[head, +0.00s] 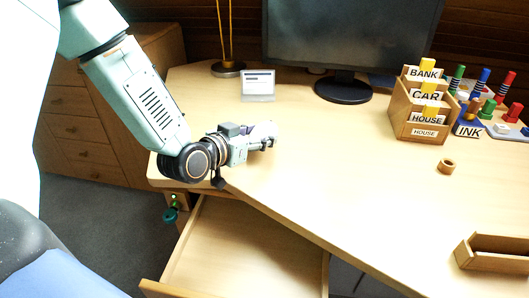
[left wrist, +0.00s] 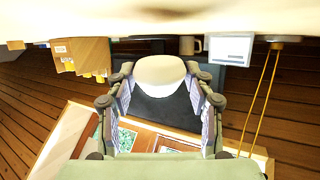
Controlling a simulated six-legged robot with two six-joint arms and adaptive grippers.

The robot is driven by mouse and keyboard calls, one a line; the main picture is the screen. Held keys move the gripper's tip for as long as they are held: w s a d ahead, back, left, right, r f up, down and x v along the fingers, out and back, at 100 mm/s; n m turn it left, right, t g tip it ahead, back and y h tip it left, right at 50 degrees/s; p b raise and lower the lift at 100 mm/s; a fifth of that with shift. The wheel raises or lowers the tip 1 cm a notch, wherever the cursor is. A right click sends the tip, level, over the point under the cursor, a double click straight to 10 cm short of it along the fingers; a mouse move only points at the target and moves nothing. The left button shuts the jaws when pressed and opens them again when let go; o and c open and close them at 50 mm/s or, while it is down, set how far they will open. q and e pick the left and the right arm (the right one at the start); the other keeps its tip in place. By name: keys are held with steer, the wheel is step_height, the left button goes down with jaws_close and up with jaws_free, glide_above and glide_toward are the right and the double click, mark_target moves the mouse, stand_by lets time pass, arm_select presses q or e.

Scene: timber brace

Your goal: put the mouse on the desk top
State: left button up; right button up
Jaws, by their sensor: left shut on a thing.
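The mouse (left wrist: 160,70) is a pale, rounded thing between the fingers of my left gripper (left wrist: 160,98) in the left wrist view. In the head view my left gripper (head: 268,140) is over the left part of the desk top (head: 340,165), and a pale bit of the mouse (head: 264,129) shows at its fingers. The gripper is shut on the mouse. I cannot tell whether the mouse touches the desk top. My right gripper is not in view.
An open, empty drawer (head: 245,240) juts out below the front edge. A monitor (head: 350,35), a small white card stand (head: 258,84) and a lamp base (head: 228,69) stand behind. A wooden letter holder (head: 425,110), a ring (head: 447,166) and a tray (head: 490,255) are at right. The desk's middle is clear.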

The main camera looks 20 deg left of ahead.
mark_target(258, 155)
arm_select(q)
step_height(258, 155, down, 4)
steer(key=shift+s+r+b, duration=0.15)
steer(key=shift+r+b, duration=0.05)
steer(key=shift+b, duration=0.7)
steer(key=shift+f, duration=0.2)
steer(key=shift+w, duration=0.2)
steer(key=shift+r, duration=0.1)
steer(key=shift+s, duration=0.15)
steer(key=o, duration=1.2)
steer(key=shift+f, duration=0.2)
steer(key=shift+r, duration=0.1)
